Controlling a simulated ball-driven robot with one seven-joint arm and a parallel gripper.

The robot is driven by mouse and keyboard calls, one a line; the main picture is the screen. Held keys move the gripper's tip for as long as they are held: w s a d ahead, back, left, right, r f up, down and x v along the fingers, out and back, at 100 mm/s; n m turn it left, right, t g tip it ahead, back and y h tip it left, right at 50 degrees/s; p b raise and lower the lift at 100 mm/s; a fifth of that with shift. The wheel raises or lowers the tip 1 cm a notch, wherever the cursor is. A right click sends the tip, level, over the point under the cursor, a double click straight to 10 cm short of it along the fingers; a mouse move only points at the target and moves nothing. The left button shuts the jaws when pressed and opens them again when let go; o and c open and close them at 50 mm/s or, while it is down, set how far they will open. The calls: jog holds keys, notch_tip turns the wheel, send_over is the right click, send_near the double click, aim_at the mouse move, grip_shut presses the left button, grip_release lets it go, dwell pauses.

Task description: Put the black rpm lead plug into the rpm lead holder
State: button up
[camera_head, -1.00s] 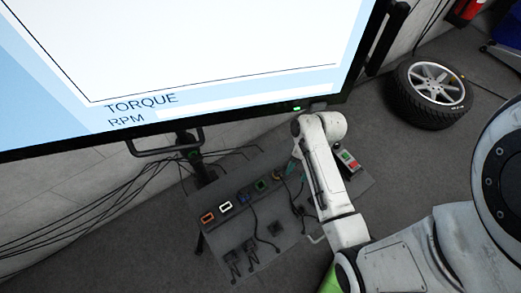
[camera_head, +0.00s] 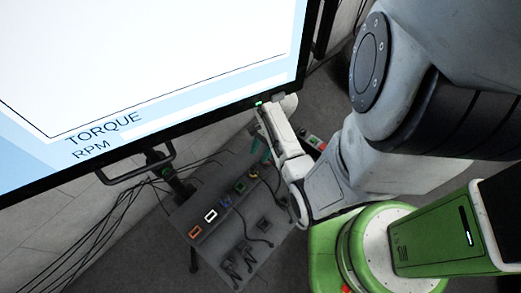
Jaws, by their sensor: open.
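A grey bench panel (camera_head: 205,258) stands below the big screen. Dark lead plugs or clips (camera_head: 245,252) lie near its front edge, with black leads running from them. A small black square block (camera_head: 264,223) sits right of them. I cannot tell which of these is the black rpm lead plug or its holder. My gripper (camera_head: 262,154), with teal-looking fingers, is over the back right part of the panel, behind my white forearm. It is small and partly hidden; I see nothing held in it.
A row of coloured sockets, orange (camera_head: 195,232), white (camera_head: 211,216), blue, green (camera_head: 240,188) and yellow, runs along the panel's back. A box with red and green buttons (camera_head: 315,143) is at the right. The screen (camera_head: 150,80) overhangs the back, its handle (camera_head: 135,168) below. Loose black cables hang left.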

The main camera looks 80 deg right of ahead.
aim_at(255, 165)
jog(key=shift+b+x, duration=1.7)
jog(key=shift+x, duration=1.95)
jog(key=shift+c, duration=0.4)
grip_shut()
jog(key=shift+r, duration=0.25)
jog(key=shift+r+p, duration=1.85)
jog(key=shift+p, duration=0.65)
